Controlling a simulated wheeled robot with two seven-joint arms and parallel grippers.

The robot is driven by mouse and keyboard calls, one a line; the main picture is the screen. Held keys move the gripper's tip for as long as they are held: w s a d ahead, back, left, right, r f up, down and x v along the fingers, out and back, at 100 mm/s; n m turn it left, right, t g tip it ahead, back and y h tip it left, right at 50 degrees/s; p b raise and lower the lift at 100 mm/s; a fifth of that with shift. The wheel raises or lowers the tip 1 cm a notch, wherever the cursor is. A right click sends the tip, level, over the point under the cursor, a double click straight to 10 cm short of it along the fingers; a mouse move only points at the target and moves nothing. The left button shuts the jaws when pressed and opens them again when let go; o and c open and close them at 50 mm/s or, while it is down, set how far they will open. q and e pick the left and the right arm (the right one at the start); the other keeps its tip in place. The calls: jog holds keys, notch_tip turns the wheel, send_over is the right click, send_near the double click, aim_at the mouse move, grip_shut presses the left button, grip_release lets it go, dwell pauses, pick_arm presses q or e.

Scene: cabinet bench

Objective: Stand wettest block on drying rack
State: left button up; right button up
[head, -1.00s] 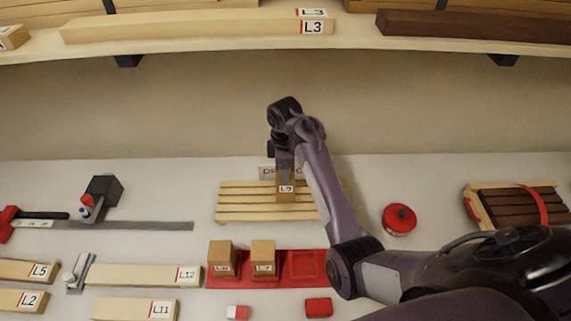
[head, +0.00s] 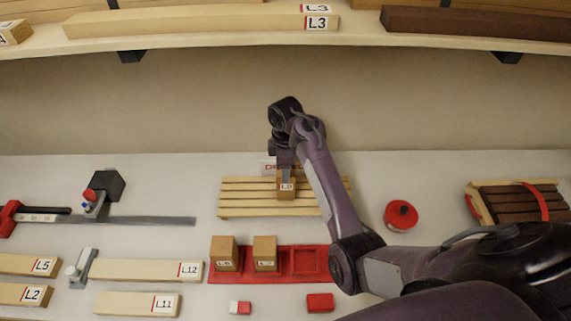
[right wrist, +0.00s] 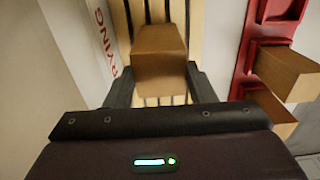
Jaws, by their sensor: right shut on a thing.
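The drying rack (head: 240,198), a slatted pale wood rack, lies on the bench at the middle; its slats also show in the right wrist view (right wrist: 193,20). My right gripper (head: 286,176) is shut on a small tan wooden block (head: 286,189) with a label that looks like L9. The block sits between the fingers in the right wrist view (right wrist: 160,55). It is over or on the rack; I cannot tell if it touches the slats. Two similar labelled blocks (head: 225,254) (head: 265,254) stand in the red tray (head: 284,277). My left gripper is out of view.
The tray's right slot (head: 305,261) is empty. A red round object (head: 401,215) sits right of my arm. A sign (head: 268,166) stands behind the rack. Small red pieces (head: 320,302) lie in front. Boards (head: 145,271) lie at left, and a shelf (head: 230,43) runs above.

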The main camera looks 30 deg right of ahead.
dwell(0.4)
jog(key=o, duration=1.1)
jog(key=shift+c, duration=0.3)
